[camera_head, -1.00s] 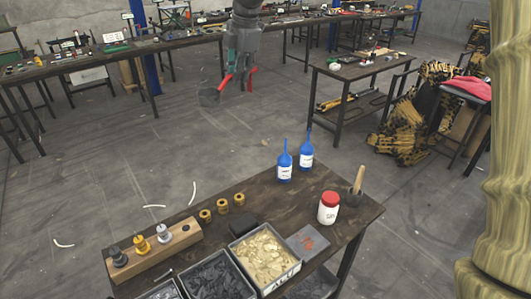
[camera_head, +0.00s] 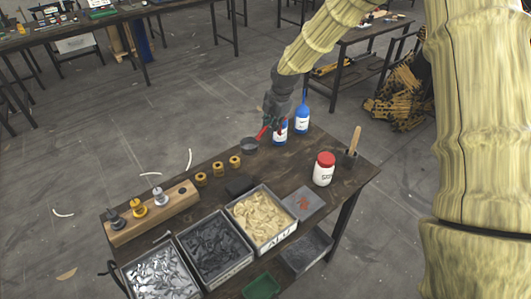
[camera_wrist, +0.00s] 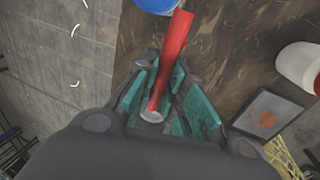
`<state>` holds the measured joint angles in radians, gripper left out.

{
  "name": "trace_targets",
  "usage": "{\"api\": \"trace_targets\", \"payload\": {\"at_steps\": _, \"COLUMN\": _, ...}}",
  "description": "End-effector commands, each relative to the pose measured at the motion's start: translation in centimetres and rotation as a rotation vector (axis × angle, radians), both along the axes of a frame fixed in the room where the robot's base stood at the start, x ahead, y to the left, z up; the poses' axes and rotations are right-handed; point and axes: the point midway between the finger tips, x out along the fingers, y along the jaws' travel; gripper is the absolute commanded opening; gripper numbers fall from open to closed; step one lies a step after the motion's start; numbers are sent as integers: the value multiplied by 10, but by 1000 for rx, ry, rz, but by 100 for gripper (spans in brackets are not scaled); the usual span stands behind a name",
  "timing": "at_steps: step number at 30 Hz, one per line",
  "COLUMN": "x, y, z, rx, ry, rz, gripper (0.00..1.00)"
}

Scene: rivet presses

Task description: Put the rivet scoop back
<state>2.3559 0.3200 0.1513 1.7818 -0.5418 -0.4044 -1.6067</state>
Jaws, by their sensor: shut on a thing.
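The rivet scoop has a red handle and a dark grey round bowl (camera_head: 249,144). My gripper (camera_head: 270,126) is shut on its handle, near the far edge of the workbench. In the head view the bowl hangs left of the gripper, close to the bench's far edge. I cannot tell whether it touches the bench. My gripper partly covers one blue bottle (camera_head: 280,133).
The workbench (camera_head: 285,165) holds another blue bottle (camera_head: 302,118), a white jar with red lid (camera_head: 324,170), a wooden-handled tool (camera_head: 353,145), brass rings (camera_head: 218,168), a wooden block (camera_head: 155,214) and rivet bins (camera_head: 262,218). Bare wood shows between bottles and jar.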

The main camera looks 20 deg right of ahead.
Motion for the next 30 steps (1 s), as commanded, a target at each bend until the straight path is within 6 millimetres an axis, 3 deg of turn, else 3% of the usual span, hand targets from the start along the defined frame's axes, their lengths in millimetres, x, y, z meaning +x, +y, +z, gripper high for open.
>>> {"api": "trace_targets", "payload": {"at_steps": 8, "x": 0, "y": 0, "z": -37, "rx": -2, "ry": 1, "rz": 1, "gripper": 0}}
{"api": "trace_targets", "payload": {"at_steps": 16, "x": 0, "y": 0, "z": -50, "rx": 0, "ry": 1, "rz": 0, "gripper": 0}}
{"api": "trace_targets", "payload": {"at_steps": 25, "x": 0, "y": 1, "z": -82, "rx": 0, "ry": 2, "rz": -1, "gripper": 0}}
{"api": "trace_targets", "payload": {"at_steps": 30, "x": 0, "y": 1, "z": -85, "rx": 0, "ry": 0, "rz": 0, "gripper": 0}}
